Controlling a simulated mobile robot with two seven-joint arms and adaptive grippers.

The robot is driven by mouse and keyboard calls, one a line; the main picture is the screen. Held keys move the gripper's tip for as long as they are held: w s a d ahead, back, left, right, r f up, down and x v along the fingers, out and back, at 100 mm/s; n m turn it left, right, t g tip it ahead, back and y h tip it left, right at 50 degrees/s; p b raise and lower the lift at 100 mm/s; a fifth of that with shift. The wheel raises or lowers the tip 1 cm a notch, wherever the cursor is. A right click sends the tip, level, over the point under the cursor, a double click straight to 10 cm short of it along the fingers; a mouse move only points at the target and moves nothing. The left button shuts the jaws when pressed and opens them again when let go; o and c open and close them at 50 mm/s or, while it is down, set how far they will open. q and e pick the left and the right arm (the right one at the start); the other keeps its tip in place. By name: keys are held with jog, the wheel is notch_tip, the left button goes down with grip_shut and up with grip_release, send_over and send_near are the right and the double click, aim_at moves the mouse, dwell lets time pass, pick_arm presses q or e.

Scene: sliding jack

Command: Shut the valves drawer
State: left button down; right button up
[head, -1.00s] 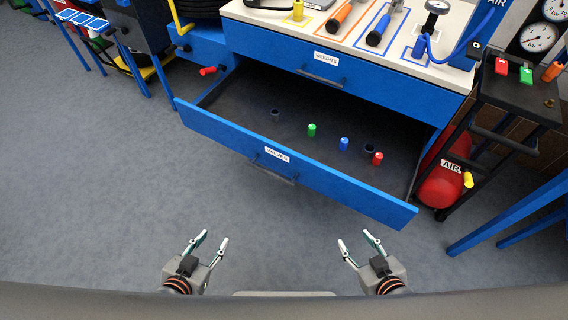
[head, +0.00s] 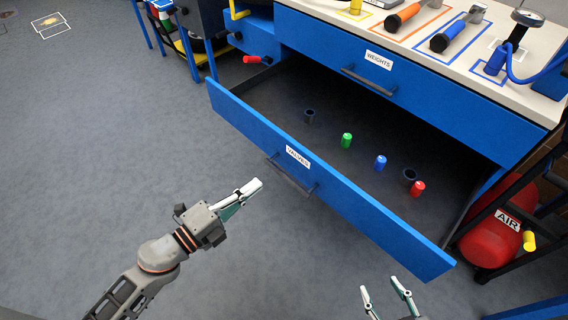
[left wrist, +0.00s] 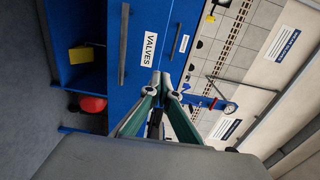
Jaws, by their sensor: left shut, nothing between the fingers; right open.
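The valves drawer (head: 340,190) stands pulled out, low in the blue cabinet, with a dark handle (head: 291,176) and a VALVES label on its front. Inside it are green, blue and red capped valves and two dark ring-shaped pieces. My left gripper (head: 250,190) is shut and empty, in front of the drawer front, left of the handle and apart from it. In the left wrist view the drawer front (left wrist: 137,80) lies ahead of the closed fingertips (left wrist: 160,80). My right gripper (head: 384,290) is open and empty, low in the head view, in front of the drawer's right part.
Above is the shut WEIGHTS drawer (head: 400,85) and a worktop (head: 527,77) with tools. A red AIR tank (head: 490,235) with a dark frame stands right of the drawer. A red knob (head: 253,59) sticks out at the left. The floor in front is clear.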

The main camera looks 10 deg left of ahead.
aim_at(300, 149)
pick_arm(q)
jog(key=x, duration=1.3)
jog(key=shift+w+d, duration=0.2)
jog(key=shift+w, duration=0.15)
jog(key=shift+r, duration=0.1)
pick_arm(e)
jog(key=shift+s, duration=0.1)
jog(key=shift+r, duration=0.1)
